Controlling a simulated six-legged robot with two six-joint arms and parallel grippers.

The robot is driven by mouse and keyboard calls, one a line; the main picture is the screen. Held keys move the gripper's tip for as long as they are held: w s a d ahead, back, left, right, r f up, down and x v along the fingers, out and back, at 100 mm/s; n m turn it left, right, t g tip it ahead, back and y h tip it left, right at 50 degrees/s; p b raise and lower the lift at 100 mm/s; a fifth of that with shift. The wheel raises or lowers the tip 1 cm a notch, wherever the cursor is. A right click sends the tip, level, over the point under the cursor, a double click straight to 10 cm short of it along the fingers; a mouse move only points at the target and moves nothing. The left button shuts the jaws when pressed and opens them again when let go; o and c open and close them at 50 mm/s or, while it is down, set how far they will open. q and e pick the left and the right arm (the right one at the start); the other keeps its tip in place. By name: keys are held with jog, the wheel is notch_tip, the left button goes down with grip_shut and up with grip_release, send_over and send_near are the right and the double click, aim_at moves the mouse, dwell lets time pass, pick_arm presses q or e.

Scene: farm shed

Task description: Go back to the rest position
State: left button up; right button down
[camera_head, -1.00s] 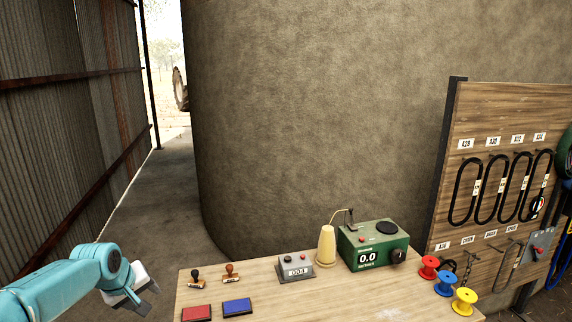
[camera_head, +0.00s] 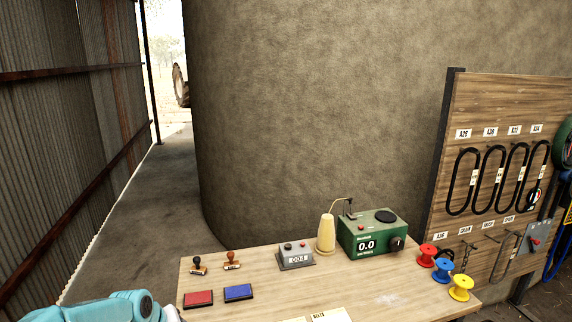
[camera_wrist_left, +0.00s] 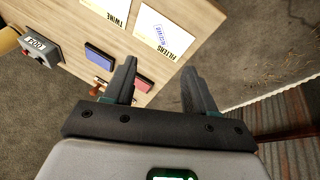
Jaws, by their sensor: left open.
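In the head view my left arm shows only at the bottom left corner, and its gripper is out of the frame. In the left wrist view my left gripper (camera_wrist_left: 158,88) is open, with nothing between its two dark fingers. Beyond the fingers lie the bench edge and the floor. The wooden bench (camera_head: 215,275) stands ahead, to the right of my left arm. My right gripper is in neither view.
The bench holds a red pad (camera_head: 198,299), a blue pad (camera_head: 238,292), two stamps (camera_head: 232,260), a grey counter box (camera_head: 296,257), a green device (camera_head: 372,235) and coloured spools (camera_head: 443,271). Cards (camera_wrist_left: 163,33) lie near its front. A corrugated wall (camera_head: 70,120) is at left.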

pick_arm(q)
jog(key=s+d+f+m+g+h+b, duration=0.1)
jog(key=s+d+f, duration=0.25)
jog(key=f, duration=0.25)
jog(key=s+d+f+m+b, duration=0.1)
jog(key=s+d+f+b, duration=0.15)
jog(key=s+f, duration=0.35)
jog(key=s+d+f+g+h+b, duration=0.1)
jog(key=s+d+f, duration=0.3)
jog(key=f, duration=0.3)
jog(key=s+d+f+m+g+b, duration=0.1)
jog(key=s+f, duration=0.3)
jog(key=s, duration=0.5)
jog(key=s+d+f+m+g+b, duration=0.1)
jog(key=s+d+f, duration=0.3)
jog(key=s, duration=0.5)
jog(key=shift+d+b, duration=0.15)
jog(key=shift+b, duration=0.25)
